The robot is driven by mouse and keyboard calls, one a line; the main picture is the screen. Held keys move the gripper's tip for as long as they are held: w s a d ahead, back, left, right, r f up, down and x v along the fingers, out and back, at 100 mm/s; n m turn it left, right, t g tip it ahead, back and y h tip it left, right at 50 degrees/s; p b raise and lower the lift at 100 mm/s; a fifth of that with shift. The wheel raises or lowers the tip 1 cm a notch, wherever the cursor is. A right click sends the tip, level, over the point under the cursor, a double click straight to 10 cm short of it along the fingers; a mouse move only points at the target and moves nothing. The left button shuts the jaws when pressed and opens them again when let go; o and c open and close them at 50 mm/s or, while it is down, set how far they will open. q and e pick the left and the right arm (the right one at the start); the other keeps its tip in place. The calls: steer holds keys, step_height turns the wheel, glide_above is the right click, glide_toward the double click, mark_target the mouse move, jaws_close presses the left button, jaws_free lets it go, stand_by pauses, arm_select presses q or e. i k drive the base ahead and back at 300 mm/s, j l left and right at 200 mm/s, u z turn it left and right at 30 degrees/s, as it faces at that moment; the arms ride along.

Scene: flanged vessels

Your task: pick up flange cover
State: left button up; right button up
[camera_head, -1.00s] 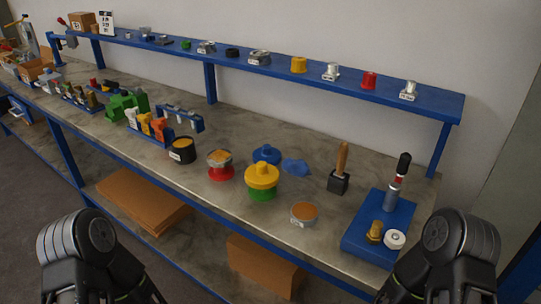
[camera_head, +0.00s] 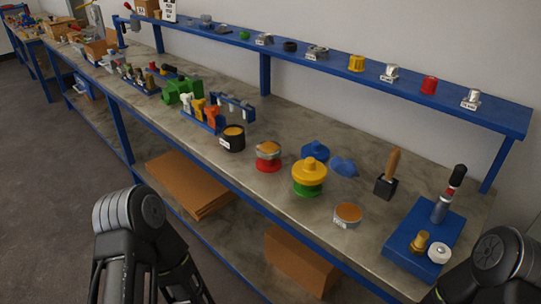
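Flanged vessels stand on the workbench. One has a yellow knobbed cover (camera_head: 309,172) on a green base (camera_head: 308,189). Behind it lies a blue knobbed flange piece (camera_head: 315,151), with a flat blue piece (camera_head: 344,167) beside it. A vessel with an orange-brown top and red base (camera_head: 268,157) stands to the left. A black vessel (camera_head: 232,141) and a low silver one (camera_head: 346,215) also have orange-brown tops. My two arms show at the bottom left and bottom right, well short of these objects. Neither arm's fingertips are in view.
A blue tray (camera_head: 406,240) with a brass fitting and a dark-handled tool sits at the right end. A wooden-handled mallet (camera_head: 387,178) stands near it. A raised blue shelf (camera_head: 420,100) with small parts runs along the back. Cardboard (camera_head: 190,180) lies below.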

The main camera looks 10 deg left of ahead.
mark_target(320, 152)
steer(key=z, duration=0.55)
steer(key=j+z, duration=0.75)
steer(key=k+j+z, duration=0.15)
steer(key=j+z, duration=0.25)
steer(key=k+j, duration=0.1)
steer(key=j, duration=0.2)
steer(key=k+j, duration=0.15)
steer(key=j, duration=0.2)
steer(key=k+j+z, duration=0.1)
steer(key=j, duration=0.2)
